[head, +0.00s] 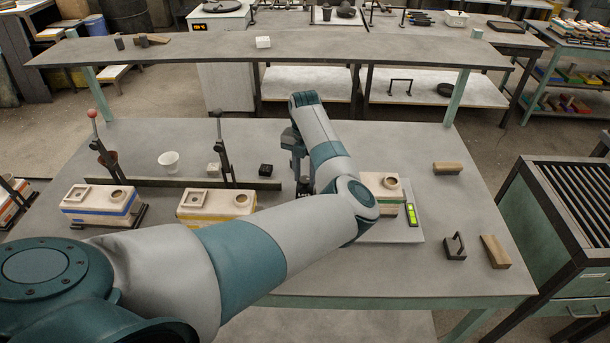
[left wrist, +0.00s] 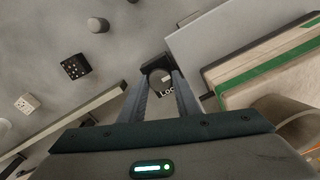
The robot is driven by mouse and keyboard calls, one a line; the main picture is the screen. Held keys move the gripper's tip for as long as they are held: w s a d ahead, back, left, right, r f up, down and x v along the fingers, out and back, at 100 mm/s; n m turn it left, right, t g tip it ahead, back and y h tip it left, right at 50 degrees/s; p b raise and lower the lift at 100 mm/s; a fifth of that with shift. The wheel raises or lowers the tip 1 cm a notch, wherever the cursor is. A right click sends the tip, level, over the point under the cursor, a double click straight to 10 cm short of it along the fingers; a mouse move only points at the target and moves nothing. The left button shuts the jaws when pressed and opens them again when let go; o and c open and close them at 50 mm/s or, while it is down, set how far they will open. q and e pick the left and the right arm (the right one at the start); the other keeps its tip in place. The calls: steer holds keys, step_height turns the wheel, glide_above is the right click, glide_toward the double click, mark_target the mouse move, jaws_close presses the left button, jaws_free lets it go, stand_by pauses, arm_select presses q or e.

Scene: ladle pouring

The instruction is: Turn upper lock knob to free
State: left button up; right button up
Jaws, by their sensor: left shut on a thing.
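My left gripper (head: 302,180) points down at the table, just left of the mould box with the green stripe (head: 383,190). A dark plate with a white label (left wrist: 168,91), partly readable as "Loc", lies just beyond the fingers. The fingers hide part of the knob, and I cannot tell which way it is turned. The green-striped box also shows at the right of the left wrist view (left wrist: 265,75). My right gripper is not in view.
A blue-striped box (head: 100,205) and a yellow-striped box (head: 215,203) stand left. Upright levers (head: 222,150) rise from a dark rail. Wood blocks (head: 495,251) and a dark bracket (head: 455,247) lie right.

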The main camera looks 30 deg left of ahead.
mark_target(305, 179)
arm_select(q)
steer(key=o, duration=1)
steer(key=shift+o, duration=0.2)
step_height(305, 179, up, 18)
steer(key=b, duration=0.5)
steer(key=shift+f, duration=0.25)
